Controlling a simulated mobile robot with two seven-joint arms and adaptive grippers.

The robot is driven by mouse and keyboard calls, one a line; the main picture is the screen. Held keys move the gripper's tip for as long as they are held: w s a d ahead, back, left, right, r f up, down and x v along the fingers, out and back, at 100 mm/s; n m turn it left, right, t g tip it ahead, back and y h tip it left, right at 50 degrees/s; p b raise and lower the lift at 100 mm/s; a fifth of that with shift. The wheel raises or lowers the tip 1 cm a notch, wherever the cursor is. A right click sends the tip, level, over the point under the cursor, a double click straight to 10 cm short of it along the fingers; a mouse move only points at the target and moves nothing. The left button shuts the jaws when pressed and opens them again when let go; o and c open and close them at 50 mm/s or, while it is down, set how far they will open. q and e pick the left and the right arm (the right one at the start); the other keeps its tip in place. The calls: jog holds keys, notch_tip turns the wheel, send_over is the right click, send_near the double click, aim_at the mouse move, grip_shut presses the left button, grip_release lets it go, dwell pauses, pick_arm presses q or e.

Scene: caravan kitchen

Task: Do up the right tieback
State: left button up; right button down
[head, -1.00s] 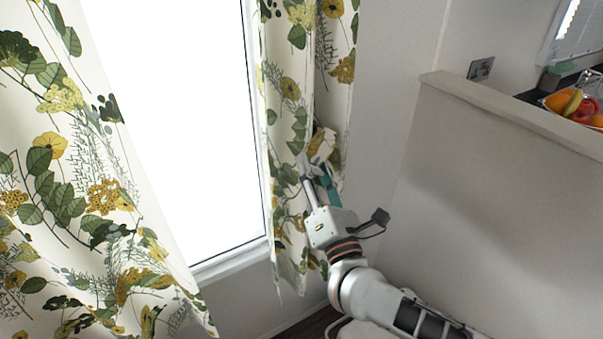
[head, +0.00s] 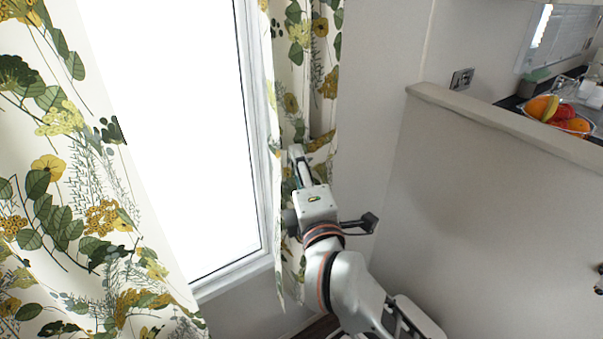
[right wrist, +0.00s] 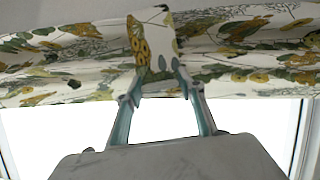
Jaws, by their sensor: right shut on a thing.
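The right curtain (head: 325,60), white with green and yellow leaves, hangs at the right side of the bright window. It spans the right wrist view (right wrist: 60,65). The right tieback (right wrist: 152,40), a strap of the same print, crosses the gathered curtain there, and its near end lies between my fingertips. My right gripper (right wrist: 162,88) is shut on this strap, close against the curtain. In the head view the right gripper (head: 298,158) is seen from behind, at the curtain's middle height. The strap's far part and any fastening point are hidden. My left gripper is out of view.
The left curtain (head: 70,180) hangs loose at the left. The window (head: 180,120) lies between the curtains. A pale partition (head: 480,190) stands to the right, with a fruit bowl (head: 560,122) on the counter behind it and a wall socket (head: 461,79) nearby.

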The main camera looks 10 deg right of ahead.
jog(key=shift+r+m+g, duration=0.3)
jog(key=shift+r+m, duration=0.3)
jog(key=shift+m, duration=0.2)
jog(key=c, duration=1.4)
grip_release()
jog(key=shift+o, duration=0.2)
jog(key=s, duration=0.7)
jog(key=shift+s, duration=0.25)
jog(key=shift+d, duration=0.1)
